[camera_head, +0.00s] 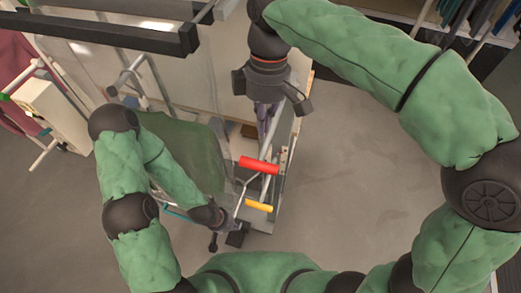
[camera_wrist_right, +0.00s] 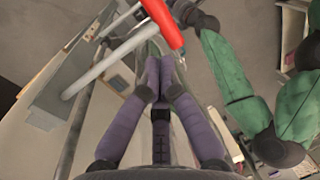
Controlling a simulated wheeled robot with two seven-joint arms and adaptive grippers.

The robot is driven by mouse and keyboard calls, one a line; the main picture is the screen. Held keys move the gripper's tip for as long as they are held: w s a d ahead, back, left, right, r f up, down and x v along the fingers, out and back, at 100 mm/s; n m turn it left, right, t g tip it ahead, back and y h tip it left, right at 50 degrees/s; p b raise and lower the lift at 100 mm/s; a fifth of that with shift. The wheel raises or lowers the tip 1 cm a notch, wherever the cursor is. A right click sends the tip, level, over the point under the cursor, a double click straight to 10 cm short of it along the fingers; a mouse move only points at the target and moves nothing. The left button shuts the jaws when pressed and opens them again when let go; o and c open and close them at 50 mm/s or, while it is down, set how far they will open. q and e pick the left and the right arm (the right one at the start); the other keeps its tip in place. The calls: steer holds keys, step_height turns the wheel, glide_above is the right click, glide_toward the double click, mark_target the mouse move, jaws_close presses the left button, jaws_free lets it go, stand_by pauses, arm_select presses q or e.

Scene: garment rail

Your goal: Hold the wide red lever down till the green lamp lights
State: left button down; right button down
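The wide red lever (camera_head: 259,165) has a thick red grip on a grey metal bar, beside a narrow grey frame in the middle of the head view. It also shows at the top of the right wrist view (camera_wrist_right: 163,22). My right gripper (camera_head: 264,130) points down just above the red grip. In the right wrist view its purple fingers (camera_wrist_right: 160,75) meet at the tips with nothing seen between them, close to the red grip; I cannot tell if they touch it. My left gripper (camera_head: 232,238) is low, near the yellow grip; its fingers are unclear. I make out no lit green lamp.
A smaller yellow grip (camera_head: 259,206) sits below the red one on the frame. A dark green garment (camera_head: 185,150) hangs to the left, behind my left arm. A dark rail (camera_head: 115,35) crosses the upper left. Grey floor (camera_head: 345,180) is clear on the right.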

mark_target(260, 160)
steer(key=f, duration=0.3)
steer(key=s+f, duration=0.1)
steer(key=f, duration=0.5)
steer(key=shift+s+a, duration=0.3)
